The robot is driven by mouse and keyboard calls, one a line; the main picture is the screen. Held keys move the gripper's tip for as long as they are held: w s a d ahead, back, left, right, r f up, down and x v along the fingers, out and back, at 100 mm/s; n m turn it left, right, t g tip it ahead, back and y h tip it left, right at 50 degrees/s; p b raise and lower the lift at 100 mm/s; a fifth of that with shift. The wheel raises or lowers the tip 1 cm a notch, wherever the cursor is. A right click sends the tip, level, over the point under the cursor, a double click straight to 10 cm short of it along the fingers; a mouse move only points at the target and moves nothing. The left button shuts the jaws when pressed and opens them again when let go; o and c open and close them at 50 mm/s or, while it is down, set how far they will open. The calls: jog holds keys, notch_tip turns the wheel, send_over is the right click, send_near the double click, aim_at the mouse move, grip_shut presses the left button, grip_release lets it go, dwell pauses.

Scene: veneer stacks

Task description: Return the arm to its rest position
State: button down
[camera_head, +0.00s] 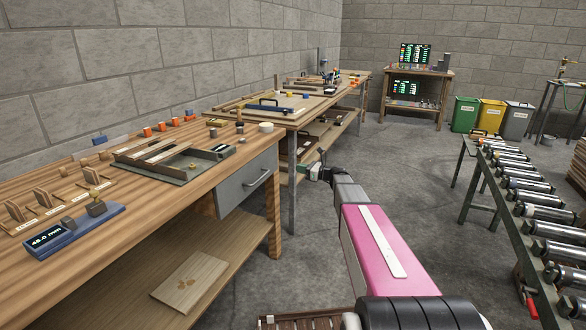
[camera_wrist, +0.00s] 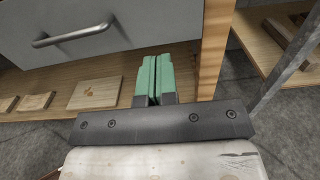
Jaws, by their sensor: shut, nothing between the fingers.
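My gripper (camera_wrist: 152,82) shows in the wrist view with its two green fingers together and nothing between them. It points at the lower shelf and the drawer front of the workbench, apart from both. In the head view my gripper (camera_head: 308,167) is small, at the far end of my outstretched pink and grey arm, just right of the wooden workbench (camera_head: 150,215). The arm reaches forward from the bottom of the view, through the aisle beside the bench.
The bench's grey drawer (camera_head: 247,185) has a metal handle, also close in the wrist view (camera_wrist: 75,35). A wooden board (camera_head: 190,281) lies on the lower shelf. A roller conveyor (camera_head: 525,195) stands at right. Bins (camera_head: 466,114) stand at the back.

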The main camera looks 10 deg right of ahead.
jog(key=s+a+f+n+g+h, duration=0.25)
jog(key=s+f+n, duration=0.3)
jog(key=s, duration=0.35)
jog(key=s+a+f+n+g+h, duration=0.1)
jog(key=s+f+n+g+h, duration=0.4)
jog(key=s, duration=0.5)
jog(key=s+d+f+n+h, duration=0.2)
jog(key=s+n, duration=0.4)
jog(key=s, duration=0.3)
jog(key=s+d+f+n+g+h, duration=0.1)
jog(key=s+d+f+n+h, duration=0.2)
jog(key=s, duration=0.6)
jog(key=d+n+h, duration=0.2)
jog(key=n+h, duration=0.1)
jog(key=n, duration=0.1)
jog(key=shift+n+g, duration=0.25)
